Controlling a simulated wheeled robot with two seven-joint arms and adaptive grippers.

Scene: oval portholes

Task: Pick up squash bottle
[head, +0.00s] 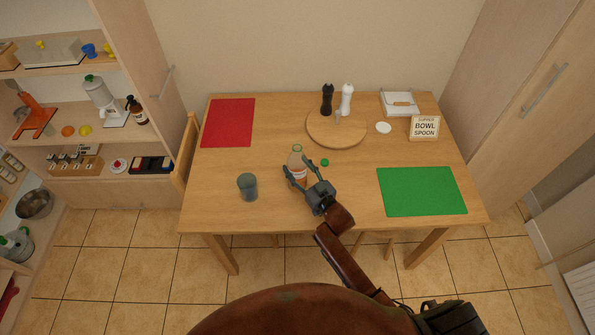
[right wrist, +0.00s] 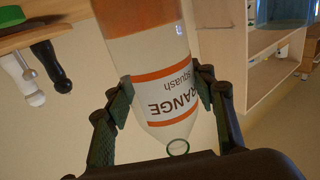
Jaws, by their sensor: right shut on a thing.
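The squash bottle (head: 297,163) is at the middle of the wooden table, clear with an orange band and a white label. My right gripper (head: 308,175) is shut on it, one finger on each side. In the right wrist view the bottle (right wrist: 158,70) lies between the two fingers (right wrist: 162,88), and its label, reading orange squash, appears upside down. Its base is cut off by the frame, so I cannot tell whether it is clear of the table. A round green cap (head: 325,162) lies just right of the bottle. My left gripper is out of view.
A grey-blue cup (head: 247,186) stands left of the bottle. A round board (head: 322,133) behind holds a dark mill (head: 327,99) and a white mill (head: 347,98). Red (head: 228,121) and green (head: 421,191) mats lie at the sides. A sign (head: 424,127) stands back right.

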